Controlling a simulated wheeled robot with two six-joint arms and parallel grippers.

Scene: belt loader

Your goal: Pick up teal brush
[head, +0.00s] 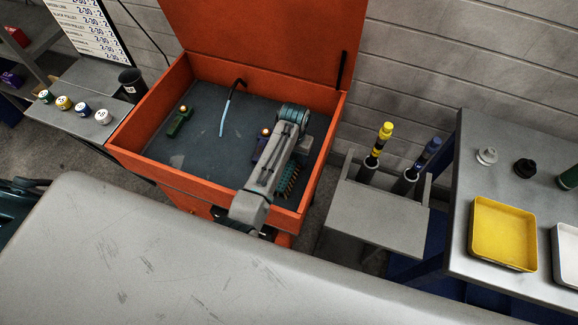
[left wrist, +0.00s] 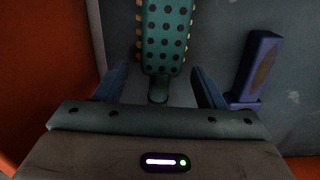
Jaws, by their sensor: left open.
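The teal brush (left wrist: 166,35) lies on the grey floor of the open orange box (head: 150,150). In the left wrist view its dotted head is at the top and its short handle (left wrist: 158,90) points toward my palm. My left gripper (left wrist: 160,84) is open, with one blue finger on each side of the handle and a gap on both sides. In the head view the brush's bristles (head: 289,182) show near the box's right wall, while my arm covers much of the rest. My right gripper is in neither view.
A purple-blue tool (left wrist: 257,66) lies just right of the brush in the wrist view. A green tool (head: 180,121) and a bent tube (head: 227,112) lie farther left in the box. The orange walls stand close to my gripper.

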